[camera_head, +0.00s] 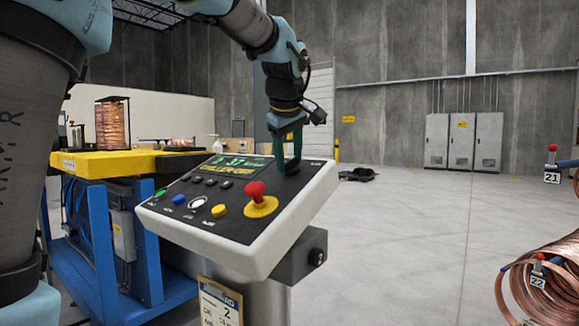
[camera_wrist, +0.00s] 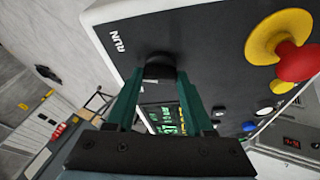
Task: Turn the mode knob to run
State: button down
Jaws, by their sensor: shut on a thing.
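The black mode knob (camera_wrist: 160,66) sits on the dark face of the control panel (camera_head: 225,228). In the wrist view my gripper (camera_wrist: 161,78) has its two green fingers closed on both sides of the knob. The white RUN label (camera_wrist: 117,40) is printed on the panel just beyond the knob. In the head view my gripper (camera_head: 290,164) reaches down to the panel's upper right part, and its fingers mostly hide the knob. The knob's pointer direction cannot be made out.
A red mushroom button (camera_head: 255,191) on a yellow base stands up near the knob. A screen (camera_head: 235,165) with green and yellow text and several coloured buttons are on the panel. A yellow-topped blue cart (camera_head: 110,163) is at left; copper coils (camera_head: 545,285) are at right.

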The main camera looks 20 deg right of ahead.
jog(key=m+h+b, duration=0.1)
jog(key=m, duration=0.2)
jog(key=m+b, duration=0.1)
jog(key=m, duration=0.1)
jog(key=shift+a+m+h, duration=0.1)
jog(key=shift+m+h, duration=0.3)
dwell(0.4)
jog(key=shift+c, duration=1.4)
grip_release()
jog(key=v, duration=1)
jog(key=shift+s+a+r+b, duration=0.2)
jog(key=shift+r+b, duration=0.1)
jog(key=shift+b, duration=0.15)
jog(key=shift+a, duration=0.1)
